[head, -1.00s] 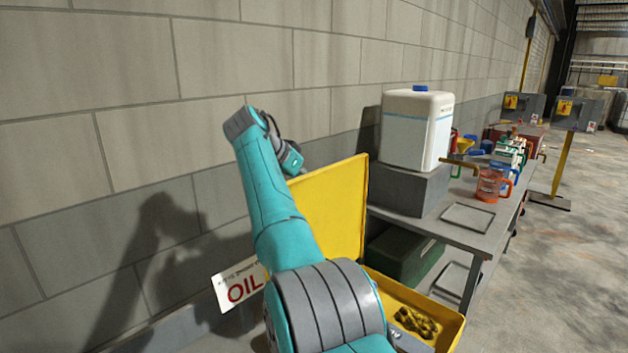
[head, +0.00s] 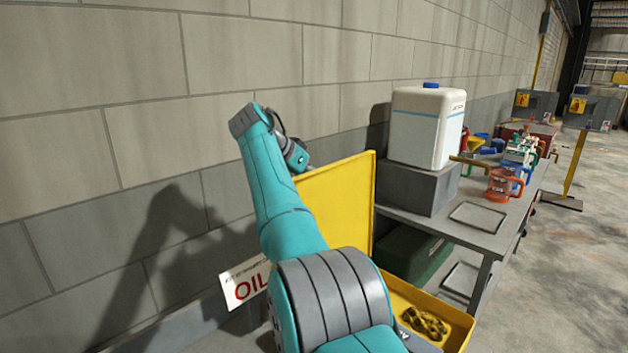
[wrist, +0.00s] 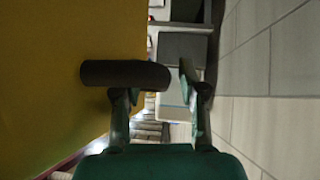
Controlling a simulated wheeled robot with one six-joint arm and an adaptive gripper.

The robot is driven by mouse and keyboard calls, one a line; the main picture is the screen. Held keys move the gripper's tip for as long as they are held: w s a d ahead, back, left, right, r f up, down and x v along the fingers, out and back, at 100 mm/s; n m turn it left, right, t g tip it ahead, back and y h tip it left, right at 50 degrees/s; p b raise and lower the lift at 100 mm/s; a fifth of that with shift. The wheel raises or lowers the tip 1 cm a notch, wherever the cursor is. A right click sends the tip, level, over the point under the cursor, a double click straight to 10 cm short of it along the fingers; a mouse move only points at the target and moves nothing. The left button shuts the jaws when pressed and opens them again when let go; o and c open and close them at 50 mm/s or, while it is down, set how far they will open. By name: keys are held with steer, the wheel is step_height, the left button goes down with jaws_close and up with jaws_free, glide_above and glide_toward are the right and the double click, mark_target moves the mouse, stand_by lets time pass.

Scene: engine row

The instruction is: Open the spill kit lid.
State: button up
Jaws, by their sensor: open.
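The spill kit is a yellow box; its open bin (head: 458,328) shows at the bottom right of the head view, with dark and yellow contents inside. Its yellow lid (head: 345,208) stands upright, raised from the bin, beside the wall. My arm reaches over on the wall side, and the lid hides my gripper in the head view. In the wrist view my gripper (wrist: 158,80) is open, with its two dark fingers apart. The lid (wrist: 50,70) fills the left side there, and the left finger overlaps it. I cannot tell whether they touch.
A block wall (head: 150,120) runs close along the left, behind my arm. A grey bench (head: 485,238) stands to the right, bearing a white jug (head: 425,130) on a grey block and an orange pitcher (head: 503,186). An oil sign (head: 245,284) leans low by the wall. Open floor (head: 575,270) lies right.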

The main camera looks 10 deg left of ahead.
steer(key=shift+r, duration=0.1)
steer(key=v, duration=1.2)
